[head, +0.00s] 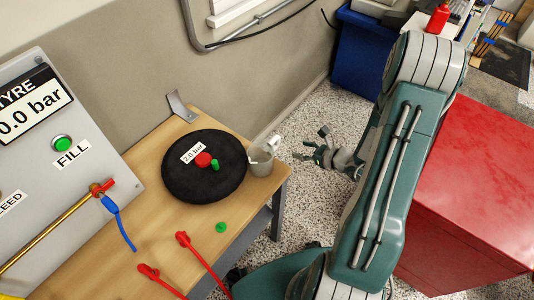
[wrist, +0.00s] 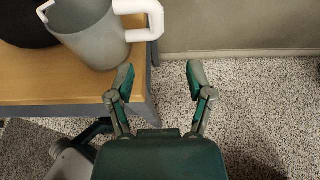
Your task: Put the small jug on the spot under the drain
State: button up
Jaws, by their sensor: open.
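The small jug (head: 261,163) is grey and translucent with a white handle. It stands upright at the right end of the wooden table (head: 135,200), close beside the black tyre. In the wrist view the jug (wrist: 92,42) is at the upper left, its white handle reaching right. My gripper (head: 311,146) is open and empty, to the right of the jug and beyond the table's edge. In the wrist view my gripper's fingers (wrist: 160,78) are spread apart, below and right of the handle, not around it. I cannot make out the drain or the spot under it.
A black tyre (head: 188,178) with a red knob and green cap lies on the table. Red clips (head: 183,239) lie in front. A red cabinet (head: 470,190) is right; speckled floor lies between.

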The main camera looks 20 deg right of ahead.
aim_at(276, 142)
jog(key=x, duration=1)
jog(key=shift+w+a+r, duration=0.2)
jog(key=shift+a+r, duration=0.05)
jog(key=shift+a, duration=0.1)
grip_shut()
